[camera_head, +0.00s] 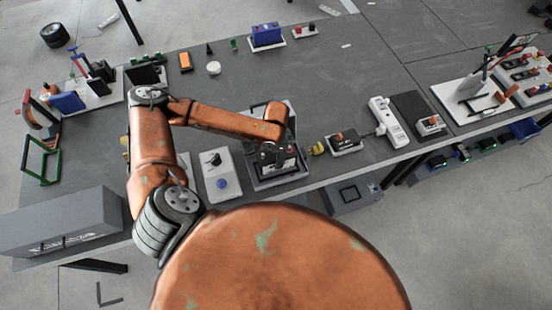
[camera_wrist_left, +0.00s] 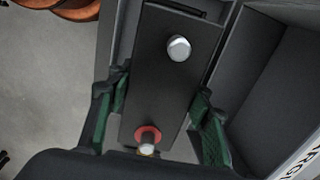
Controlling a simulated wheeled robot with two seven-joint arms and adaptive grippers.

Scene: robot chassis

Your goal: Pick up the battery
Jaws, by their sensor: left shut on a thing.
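The battery (camera_wrist_left: 165,85) is a dark block seen from above in the left wrist view. It has a bare silver terminal at its far end and a terminal with a red ring at its near end. My left gripper (camera_wrist_left: 160,115) has its green pads on either side of the battery and is shut on it. Grey walls of a holder (camera_wrist_left: 265,60) stand beside the battery. In the head view my left gripper (camera_head: 276,155) points down at this holder (camera_head: 262,184) near the table's front edge and partly hides the battery. My right gripper is not in view.
A white panel with a blue button (camera_head: 221,184) lies left of the holder. A small yellow item (camera_head: 318,149), a small black unit (camera_head: 344,144) and a white power strip (camera_head: 388,122) lie to the right. The middle of the grey table (camera_head: 330,75) is mostly clear.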

